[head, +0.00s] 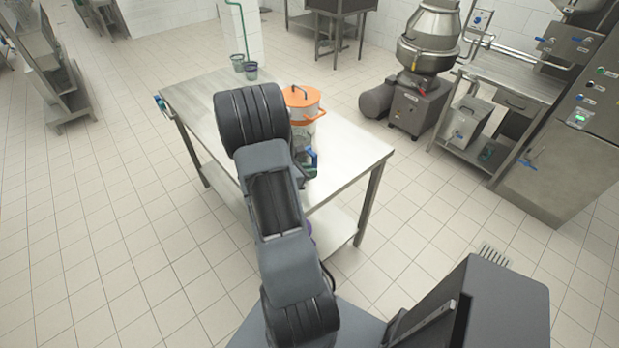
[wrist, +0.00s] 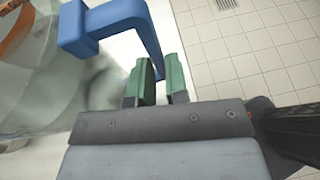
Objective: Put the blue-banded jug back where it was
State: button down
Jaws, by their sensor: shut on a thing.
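The jug (head: 302,143) is clear, with a blue handle. In the head view it is at the right part of the steel table (head: 345,150), largely hidden behind my arm. In the wrist view its clear body (wrist: 45,85) fills the left side, and the blue handle (wrist: 115,14) reaches down between the green fingertips. My gripper (wrist: 160,82) is shut on this handle. In the head view the gripper (head: 312,168) shows only in part, near the table's front edge. I cannot tell whether the jug's base touches the table.
A white container with an orange lid (head: 300,97) stands on the table just behind the jug. Two small dark-green vessels (head: 251,70) are at the back. The table's right end is clear. A mixer (head: 425,60) and steel bench (head: 500,80) stand beyond on the right.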

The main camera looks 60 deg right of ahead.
jog(key=shift+d+f+p, duration=0.1)
jog(key=shift+f+p, duration=0.3)
jog(key=shift+f, duration=1.3)
jog(key=shift+f, duration=0.2)
jog(key=c, duration=1.1)
grip_release()
jog(key=shift+r, duration=0.2)
